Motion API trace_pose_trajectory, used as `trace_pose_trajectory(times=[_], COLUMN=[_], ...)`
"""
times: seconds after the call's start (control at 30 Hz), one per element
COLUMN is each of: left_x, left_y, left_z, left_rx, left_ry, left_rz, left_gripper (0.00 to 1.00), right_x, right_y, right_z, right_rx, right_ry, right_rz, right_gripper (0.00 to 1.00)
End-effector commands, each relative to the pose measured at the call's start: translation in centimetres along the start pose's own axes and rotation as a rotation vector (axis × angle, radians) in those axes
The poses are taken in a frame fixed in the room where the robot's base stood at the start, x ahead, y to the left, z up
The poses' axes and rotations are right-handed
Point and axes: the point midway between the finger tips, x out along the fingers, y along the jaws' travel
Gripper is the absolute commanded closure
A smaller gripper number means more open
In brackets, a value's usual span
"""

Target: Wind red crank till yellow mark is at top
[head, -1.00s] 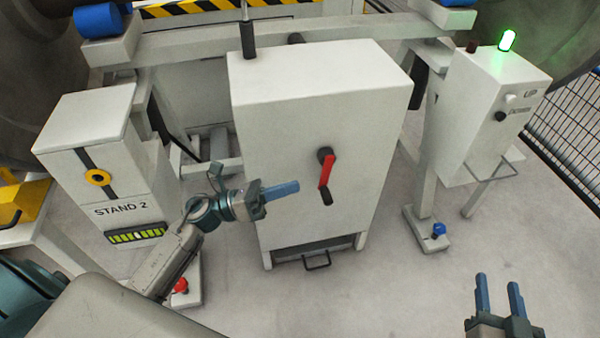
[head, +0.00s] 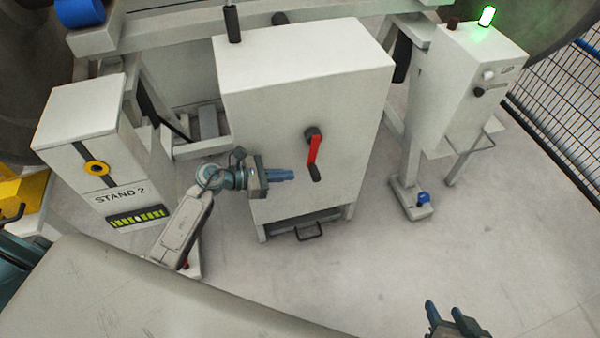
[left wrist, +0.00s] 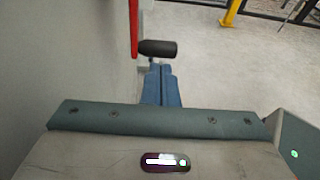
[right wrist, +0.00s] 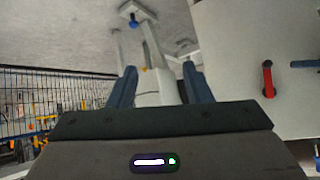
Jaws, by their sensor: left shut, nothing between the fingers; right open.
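The red crank (head: 312,151) is on the front of the grey-white cabinet (head: 285,120). Its arm hangs down from a dark hub, with a black handle (head: 315,173) at the lower end. In the left wrist view the red arm (left wrist: 133,25) and black handle (left wrist: 158,48) are just beyond my fingertips. My left gripper (head: 291,175) is shut and empty, left of the handle and apart from it. My right gripper (head: 444,312) is open and empty, low at the right, far from the crank. The crank also shows in the right wrist view (right wrist: 268,80). I cannot make out a yellow mark on the crank.
The STAND 2 box (head: 100,150) with a yellow ring stands at the left. A control box (head: 470,90) with a lit green lamp (head: 487,16) stands at the right, beside a mesh fence (head: 560,110). Open floor (head: 400,260) lies in front of the cabinet.

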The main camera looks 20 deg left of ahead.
Motion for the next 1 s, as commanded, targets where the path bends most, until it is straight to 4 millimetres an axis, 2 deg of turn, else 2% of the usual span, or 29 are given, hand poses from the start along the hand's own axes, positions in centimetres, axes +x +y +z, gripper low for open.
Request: trace_pose_trajectory(times=[0.1, 0.3, 0.8, 0.87, 1.0], left_x=[2.2, 4.4, 4.9, 4.9, 5.3], left_y=[0.0, 0.0, 0.0, 0.0, 0.0], left_z=[0.2, 0.1, 0.0, -0.1, -0.3], left_rx=[-0.002, -0.001, 0.0, 0.0, -0.001], left_ry=[-0.004, -0.001, -0.002, -0.005, -0.021], left_rz=[0.0, -0.001, 0.0, 0.0, 0.0], left_gripper=[1.0, 1.0, 1.0, 1.0, 1.0], right_x=[0.0, -0.1, 0.0, 0.2, 0.7], right_y=[0.0, 0.1, 0.1, 0.1, 0.3], right_z=[0.0, 0.0, 0.0, -0.8, -4.0], right_rx=[-0.002, -0.003, -0.005, -0.007, -0.022], right_ry=[-0.003, -0.007, -0.005, 0.032, 0.189], right_rz=[0.001, 0.002, 0.003, 0.004, 0.01], right_gripper=[0.55, 0.55, 0.55, 0.55, 0.55])
